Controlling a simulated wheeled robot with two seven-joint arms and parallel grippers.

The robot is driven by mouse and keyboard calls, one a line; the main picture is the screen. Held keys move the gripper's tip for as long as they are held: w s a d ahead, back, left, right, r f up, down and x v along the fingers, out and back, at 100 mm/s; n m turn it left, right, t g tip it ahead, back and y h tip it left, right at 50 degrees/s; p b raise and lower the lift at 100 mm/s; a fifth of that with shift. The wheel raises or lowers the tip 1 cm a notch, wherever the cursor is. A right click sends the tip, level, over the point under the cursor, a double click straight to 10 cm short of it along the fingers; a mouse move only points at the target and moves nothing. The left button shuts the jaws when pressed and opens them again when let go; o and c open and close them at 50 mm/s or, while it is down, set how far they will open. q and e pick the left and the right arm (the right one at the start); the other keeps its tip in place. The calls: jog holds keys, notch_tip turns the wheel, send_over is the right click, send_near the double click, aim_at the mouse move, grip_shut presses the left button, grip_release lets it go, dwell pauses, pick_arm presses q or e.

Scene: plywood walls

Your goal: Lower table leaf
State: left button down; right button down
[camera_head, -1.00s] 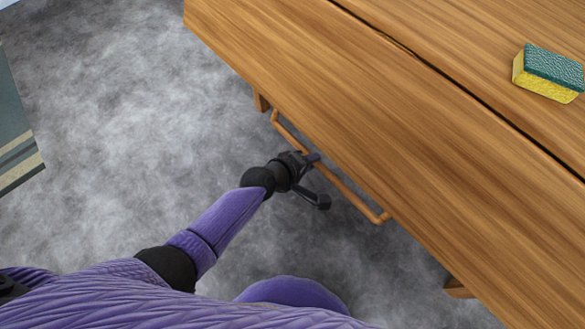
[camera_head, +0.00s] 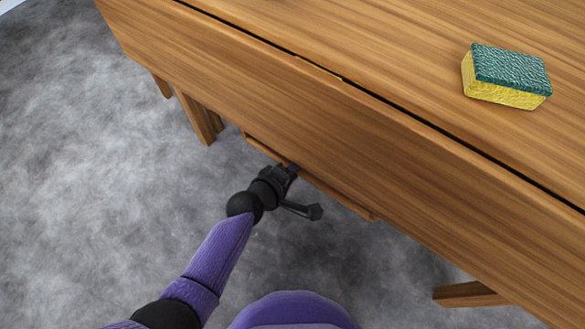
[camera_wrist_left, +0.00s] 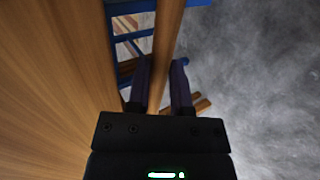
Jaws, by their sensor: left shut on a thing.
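The wooden table leaf (camera_head: 330,120) hangs from the long edge of the tabletop (camera_head: 400,45) and slopes down toward me, with a dark gap and a hinge strip (camera_head: 320,70) between them. A wooden handle bar (camera_head: 340,194) runs along the leaf's lower edge. My left gripper (camera_head: 291,170) is shut on this bar; its tips are partly hidden at the leaf edge. In the left wrist view the bar (camera_wrist_left: 167,45) passes between the two fingers (camera_wrist_left: 160,80), with the leaf (camera_wrist_left: 50,80) at the left. My right gripper is not in view.
A green and yellow sponge (camera_head: 505,76) lies on the tabletop at the right. Wooden table legs (camera_head: 195,118) stand below the leaf, with another wooden support (camera_head: 468,294) at lower right. A blue frame (camera_wrist_left: 130,8) shows beyond the bar. Grey floor at left is clear.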

pick_arm(q)
jog(key=shift+s+f, duration=0.35)
jog(key=shift+f, duration=0.2)
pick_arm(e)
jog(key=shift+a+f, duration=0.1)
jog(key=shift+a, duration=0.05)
pick_arm(q)
jog(key=c, duration=0.5)
grip_release()
jog(key=shift+w, duration=0.15)
jog(key=shift+c, duration=0.2)
jog(key=shift+r, duration=0.15)
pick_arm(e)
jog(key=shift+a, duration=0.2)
pick_arm(q)
jog(key=p+v, duration=0.6)
jog(key=v, duration=0.3)
jog(key=shift+s+a+r, duration=0.2)
jog(key=shift+s+r, duration=0.05)
jog(key=shift+r, duration=0.05)
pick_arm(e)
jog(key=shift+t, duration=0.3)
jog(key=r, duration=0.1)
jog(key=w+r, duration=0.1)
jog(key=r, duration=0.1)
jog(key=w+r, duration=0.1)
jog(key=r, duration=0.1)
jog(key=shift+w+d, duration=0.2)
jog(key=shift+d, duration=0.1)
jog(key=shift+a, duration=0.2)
